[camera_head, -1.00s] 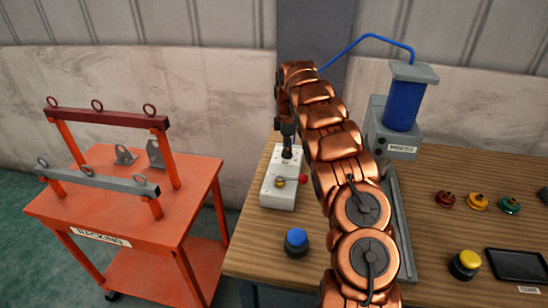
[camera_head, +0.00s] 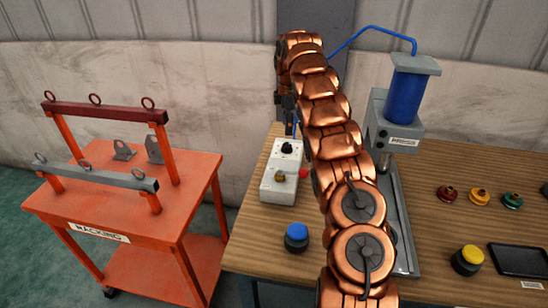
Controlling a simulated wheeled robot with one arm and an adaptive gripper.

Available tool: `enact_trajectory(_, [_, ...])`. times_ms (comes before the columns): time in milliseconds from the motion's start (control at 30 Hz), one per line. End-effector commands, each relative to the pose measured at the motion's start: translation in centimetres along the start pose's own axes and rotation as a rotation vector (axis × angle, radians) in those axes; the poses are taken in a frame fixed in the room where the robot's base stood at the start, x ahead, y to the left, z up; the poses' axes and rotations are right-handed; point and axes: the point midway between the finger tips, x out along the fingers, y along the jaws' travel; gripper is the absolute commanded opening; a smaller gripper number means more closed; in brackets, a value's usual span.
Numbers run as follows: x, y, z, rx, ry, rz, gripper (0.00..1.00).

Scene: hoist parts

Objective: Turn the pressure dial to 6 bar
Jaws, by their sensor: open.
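The pressure dial, a black knob (camera_head: 287,147), sits on the sloped upper face of a light grey control box (camera_head: 276,192) on the bench. Its markings and pointer are too small to read. My gripper (camera_head: 288,126) is above and just behind the knob, pointing down and apart from it. Its fingers are small, dark and partly hidden by my copper arm, and they appear open with nothing held. A brass knob (camera_head: 280,176) and a red button (camera_head: 303,173) are lower on the same box.
A press with a blue cylinder (camera_head: 403,95) stands right of my arm. A blue button (camera_head: 297,237), a yellow button (camera_head: 467,258), several coloured fittings (camera_head: 479,194) and a dark tablet (camera_head: 518,260) lie on the wooden bench. An orange racking cart (camera_head: 115,215) stands left.

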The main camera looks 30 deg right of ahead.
Motion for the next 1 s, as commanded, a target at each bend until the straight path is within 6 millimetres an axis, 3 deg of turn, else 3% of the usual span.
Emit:
enact_trajectory(567, [-1.7,-1.6,-1.0,0.083,-0.026,-0.008,0.58])
enact_trajectory(1000, [-3.6,-4.7,-2.4,0.214,-0.061,-0.016,0.58])
